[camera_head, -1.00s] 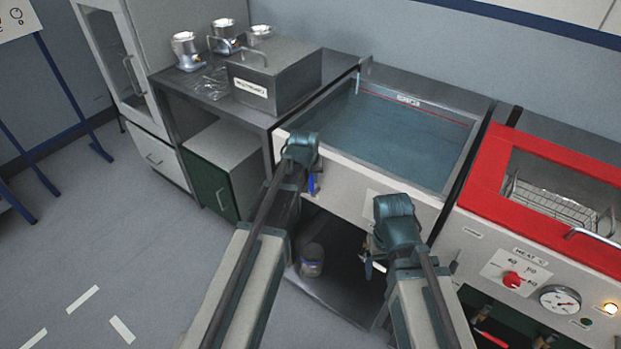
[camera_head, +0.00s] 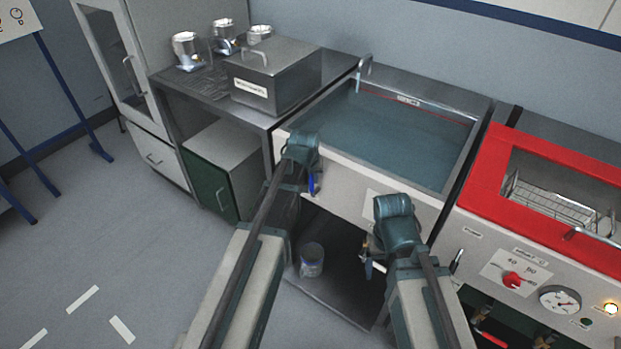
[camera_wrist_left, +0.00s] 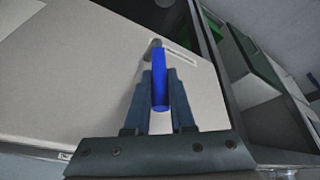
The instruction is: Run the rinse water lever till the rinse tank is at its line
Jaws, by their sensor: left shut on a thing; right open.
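The rinse tank (camera_head: 390,180) is the steel-rimmed basin in the middle of the head view. Its water (camera_head: 385,125) stands high, close to the red line (camera_head: 440,112) on the inner wall; the two look about level at the back. The blue rinse water lever (camera_head: 311,184) is on the tank's front; in the left wrist view the lever (camera_wrist_left: 160,95) points toward me between the fingers. My left gripper (camera_wrist_left: 159,82) is shut on it. My right gripper (camera_head: 374,266) is open and empty in front of the tank's lower opening.
A red-framed heated bath (camera_head: 485,178) with a basket, dial and gauge stands at the right. A bench with a lidded steel box (camera_head: 275,78) and several metal cups stands at the left. A small container (camera_head: 312,262) sits under the tank.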

